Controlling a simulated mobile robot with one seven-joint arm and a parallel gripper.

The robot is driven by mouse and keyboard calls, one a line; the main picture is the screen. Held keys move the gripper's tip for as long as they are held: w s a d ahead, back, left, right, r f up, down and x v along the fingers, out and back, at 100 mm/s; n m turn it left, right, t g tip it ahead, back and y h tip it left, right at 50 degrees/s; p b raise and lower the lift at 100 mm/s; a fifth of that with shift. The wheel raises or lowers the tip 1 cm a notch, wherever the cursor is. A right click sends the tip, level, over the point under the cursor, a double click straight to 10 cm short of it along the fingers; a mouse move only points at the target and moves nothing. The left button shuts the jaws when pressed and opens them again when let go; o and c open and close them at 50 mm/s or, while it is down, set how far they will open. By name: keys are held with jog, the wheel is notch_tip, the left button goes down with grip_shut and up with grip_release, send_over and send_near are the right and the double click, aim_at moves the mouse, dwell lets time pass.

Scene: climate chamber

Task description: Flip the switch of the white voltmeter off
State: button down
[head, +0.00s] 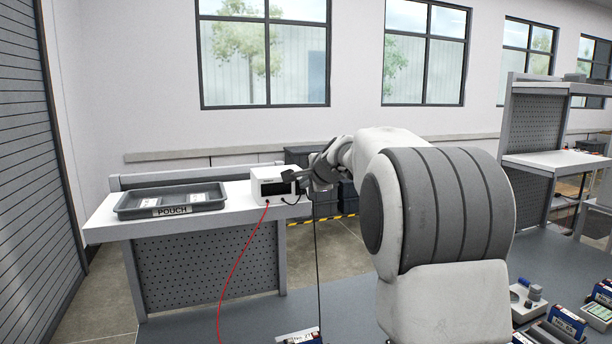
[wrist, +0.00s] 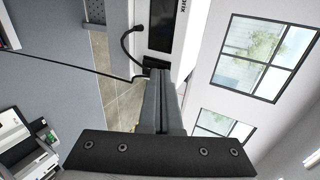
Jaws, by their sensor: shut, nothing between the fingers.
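The white voltmeter (head: 267,188) stands on the right end of the white bench, its dark display facing me. A red lead and a black lead run from its front. My gripper (head: 289,175) is at the upper right of the voltmeter's front in the head view. In the wrist view, the voltmeter's black display (wrist: 163,28) lies just beyond the tips of my gripper (wrist: 160,74). The fingers are together with nothing between them. They hide the part of the panel below the display, and I cannot make out the switch or whether the fingertips touch the panel.
A grey tray (head: 133,205) labelled POUCH sits left of the voltmeter on the white bench (head: 103,225). The black lead (wrist: 132,43) loops close to my fingers. Dark crates (head: 325,157) stand behind the bench's right end. Several small items lie at the lower right.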

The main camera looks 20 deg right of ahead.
jog(key=shift+r+p, duration=0.55)
jog(key=shift+r, duration=0.25)
